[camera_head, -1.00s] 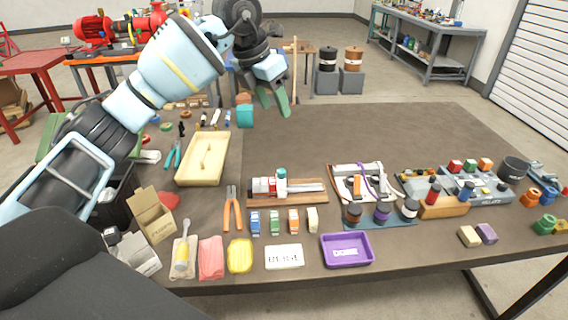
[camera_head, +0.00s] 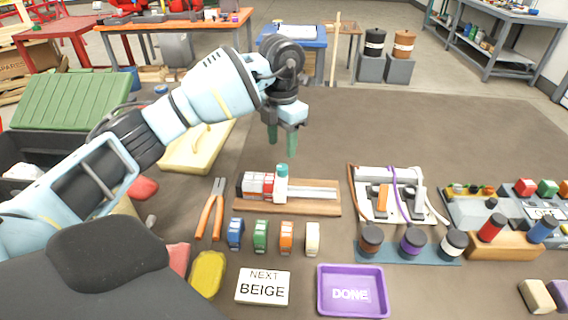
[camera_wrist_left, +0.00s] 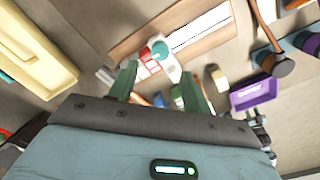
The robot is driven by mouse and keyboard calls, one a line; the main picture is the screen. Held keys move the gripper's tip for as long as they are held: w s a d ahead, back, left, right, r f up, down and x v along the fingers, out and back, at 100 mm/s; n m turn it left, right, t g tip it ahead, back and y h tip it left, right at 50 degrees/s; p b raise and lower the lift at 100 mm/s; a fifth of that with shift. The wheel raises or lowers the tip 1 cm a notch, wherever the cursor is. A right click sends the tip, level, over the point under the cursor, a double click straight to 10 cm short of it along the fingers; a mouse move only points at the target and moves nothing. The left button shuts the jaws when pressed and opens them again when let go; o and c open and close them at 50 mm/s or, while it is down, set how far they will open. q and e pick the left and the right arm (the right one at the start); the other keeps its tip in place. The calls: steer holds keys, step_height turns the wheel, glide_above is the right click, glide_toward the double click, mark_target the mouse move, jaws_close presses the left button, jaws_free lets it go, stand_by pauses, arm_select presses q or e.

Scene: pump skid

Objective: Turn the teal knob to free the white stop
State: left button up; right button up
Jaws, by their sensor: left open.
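The teal knob (camera_head: 281,170) sits on top of the white stop (camera_head: 281,187), which stands across a wooden rail board (camera_head: 245,207). Red and white blocks (camera_head: 258,184) sit on the rail just left of the stop. My left gripper (camera_head: 282,153) has green fingers spread apart, pointing down, and appears above the knob with nothing between them. In the left wrist view, the teal knob (camera_wrist_left: 159,49) and white stop (camera_wrist_left: 172,68) show beyond the open fingers (camera_wrist_left: 155,85). My right gripper is not in view.
Blue, green, orange and beige blocks (camera_head: 312,238) stand in front of the board. A card reading NEXT BEIGE (camera_head: 263,287) and a purple DONE tray (camera_head: 352,312) lie nearer. Orange pliers (camera_head: 212,210) lie left of the board. The table behind is mostly clear.

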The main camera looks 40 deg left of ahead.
mark_target(282, 166)
arm_select(q)
step_height(282, 166, down, 7)
steer(key=shift+w+f, duration=0.1)
steer(key=shift+f, duration=0.05)
stand_by(0.4)
